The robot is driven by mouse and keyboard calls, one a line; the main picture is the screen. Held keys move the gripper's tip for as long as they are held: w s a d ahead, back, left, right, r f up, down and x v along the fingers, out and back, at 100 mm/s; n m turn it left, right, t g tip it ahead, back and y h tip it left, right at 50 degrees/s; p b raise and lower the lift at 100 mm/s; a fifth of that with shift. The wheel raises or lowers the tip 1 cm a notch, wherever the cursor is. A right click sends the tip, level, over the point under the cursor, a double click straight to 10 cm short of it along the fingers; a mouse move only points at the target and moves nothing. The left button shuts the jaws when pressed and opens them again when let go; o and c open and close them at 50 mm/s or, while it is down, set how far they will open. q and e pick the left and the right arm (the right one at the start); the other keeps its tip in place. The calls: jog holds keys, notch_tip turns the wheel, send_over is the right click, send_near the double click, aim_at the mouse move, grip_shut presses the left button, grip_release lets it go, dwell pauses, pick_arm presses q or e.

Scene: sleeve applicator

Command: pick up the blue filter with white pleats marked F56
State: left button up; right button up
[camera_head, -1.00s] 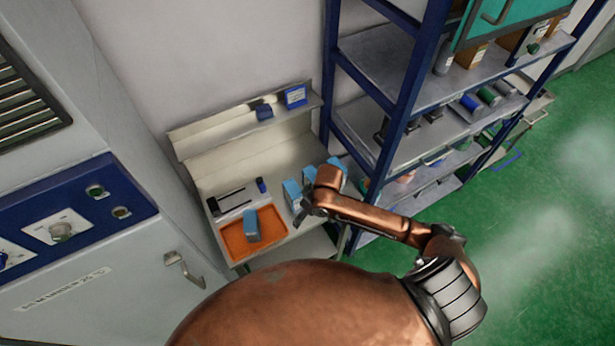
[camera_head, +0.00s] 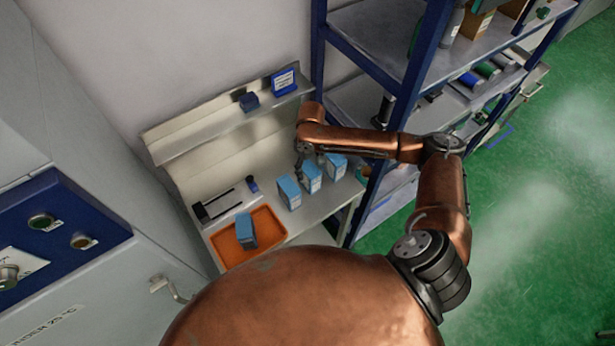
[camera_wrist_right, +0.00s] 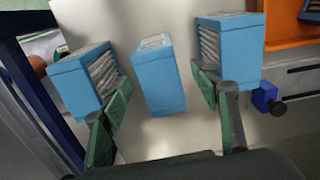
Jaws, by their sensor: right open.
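Three blue filters stand in a row on the bench: a left one (camera_head: 289,192), a middle one (camera_head: 311,178) and a right one (camera_head: 336,167). A fourth blue filter (camera_head: 246,230) is in the orange tray. No F56 mark can be read. My right gripper (camera_head: 304,168) is open above the row. In the wrist view, the middle filter (camera_wrist_right: 160,78) lies between the open green-padded fingers of my right gripper (camera_wrist_right: 161,92). White pleats show on the outer filters (camera_wrist_right: 83,80) and (camera_wrist_right: 229,50). Contact cannot be told. My left gripper is not in view.
The orange tray (camera_head: 272,218) is left of the row, with a black-and-grey device (camera_head: 222,203) behind it. A small ledge at the back holds a blue-framed card (camera_head: 284,82) and a dark blue block (camera_head: 249,101). A blue-posted shelf rack (camera_head: 403,95) stands close on the right.

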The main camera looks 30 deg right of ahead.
jog(key=f, duration=0.4)
jog(key=w+f+p, duration=0.1)
jog(key=f, duration=0.1)
jog(key=shift+f, duration=0.7)
jog(key=shift+c, duration=0.6)
jog(key=c, duration=1.2)
jog(key=shift+c, duration=0.2)
